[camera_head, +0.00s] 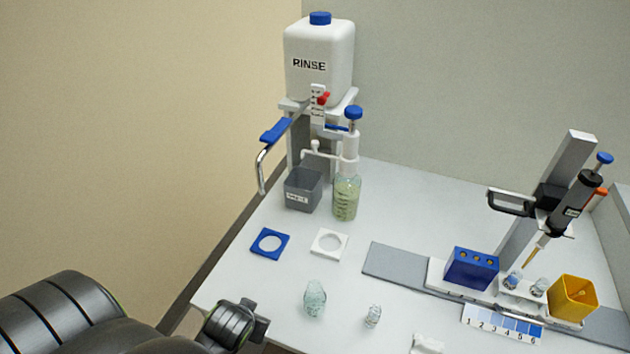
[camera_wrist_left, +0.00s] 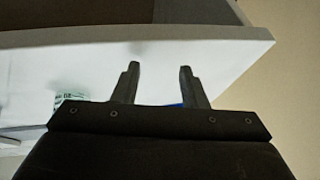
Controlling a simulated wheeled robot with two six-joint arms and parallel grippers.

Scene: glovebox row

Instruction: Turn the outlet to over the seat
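The outlet (camera_head: 262,168) is a curved metal spout with a blue handle (camera_head: 276,131). It reaches out to the left from the RINSE tank (camera_head: 320,60), and its downturned end hangs left of a grey bin (camera_head: 303,190). Two square seats with round holes lie on the table, one blue (camera_head: 269,244) and one white (camera_head: 329,244). The outlet's end looks to be behind the blue seat, not above it. My left gripper (camera_wrist_left: 158,85) is open with nothing between its fingers, low at the table's front left edge. My right gripper is not in view.
A bottle of greenish liquid (camera_head: 346,198) stands beside the bin under a blue-topped dispenser. Two small glass vessels (camera_head: 315,299) (camera_head: 373,316) stand near the front. A pipette stand with a blue rack (camera_head: 471,268) and yellow box (camera_head: 572,298) is at right.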

